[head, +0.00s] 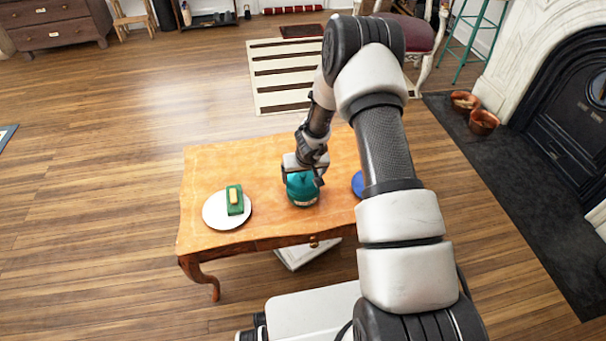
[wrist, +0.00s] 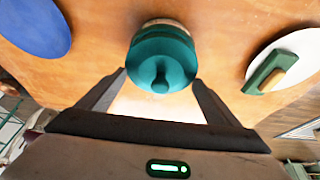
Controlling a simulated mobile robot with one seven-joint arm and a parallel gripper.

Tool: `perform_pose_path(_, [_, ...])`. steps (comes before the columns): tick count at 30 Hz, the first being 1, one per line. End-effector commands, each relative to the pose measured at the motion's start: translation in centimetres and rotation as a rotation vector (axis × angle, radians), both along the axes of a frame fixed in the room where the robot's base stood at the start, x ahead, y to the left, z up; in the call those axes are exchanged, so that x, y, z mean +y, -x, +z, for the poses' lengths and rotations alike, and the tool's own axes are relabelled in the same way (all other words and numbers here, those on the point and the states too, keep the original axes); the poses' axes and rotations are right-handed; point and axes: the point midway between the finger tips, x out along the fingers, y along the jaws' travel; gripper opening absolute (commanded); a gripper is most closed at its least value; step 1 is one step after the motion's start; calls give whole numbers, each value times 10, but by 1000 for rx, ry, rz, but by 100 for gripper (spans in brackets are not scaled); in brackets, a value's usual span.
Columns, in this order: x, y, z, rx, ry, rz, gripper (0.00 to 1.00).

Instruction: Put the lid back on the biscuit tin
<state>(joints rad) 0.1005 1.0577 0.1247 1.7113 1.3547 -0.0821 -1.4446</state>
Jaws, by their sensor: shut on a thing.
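The teal lid (wrist: 162,62) with its round knob is between my fingertips in the wrist view. My gripper (wrist: 160,77) is shut on it from both sides. The biscuit tin (wrist: 163,23) shows as a pale and dark rim just behind the lid. In the head view the tin (head: 303,203) stands on the wooden table below my gripper (head: 302,180), with the teal lid (head: 300,188) over it. The lid looks roughly lined up with the tin; I cannot tell whether it touches the rim or is slightly above it.
A white plate (head: 217,218) with a green and yellow block (head: 235,200) lies at the table's left. A blue round plate (head: 357,184) lies to the right, partly hidden by my arm. Bare wooden tabletop (head: 250,165) surrounds the tin.

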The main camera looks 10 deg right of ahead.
Motion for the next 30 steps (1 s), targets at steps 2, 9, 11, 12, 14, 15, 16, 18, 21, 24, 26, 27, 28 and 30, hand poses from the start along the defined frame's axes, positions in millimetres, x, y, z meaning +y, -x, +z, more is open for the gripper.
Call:
perform_pose_path(2, [0, 0, 0, 0, 0, 1, 64])
perform_pose_path(9, [0, 0, 0, 0, 0, 0, 64])
perform_pose_path(11, [0, 0, 0, 0, 0, 0, 64])
perform_pose_path(12, [0, 0, 0, 0, 0, 0, 87])
perform_pose_path(14, [0, 0, 0, 0, 0, 0, 97])
perform_pose_path(15, [0, 0, 0, 0, 0, 0, 100])
perform_pose_path(16, [0, 0, 0, 0, 0, 0, 100])
perform_pose_path(18, [0, 0, 0, 0, 0, 0, 100])
perform_pose_path(21, [0, 0, 0, 0, 0, 0, 100])
perform_pose_path(24, [0, 0, 0, 0, 0, 0, 100])
perform_pose_path(26, [0, 0, 2, 0, 0, 1, 100])
perform_pose_path(27, [0, 0, 4, 0, 0, 1, 100])
perform_pose_path(28, [0, 0, 6, 0, 0, 1, 100])
perform_pose_path(30, [0, 0, 11, 0, 1, 1, 100])
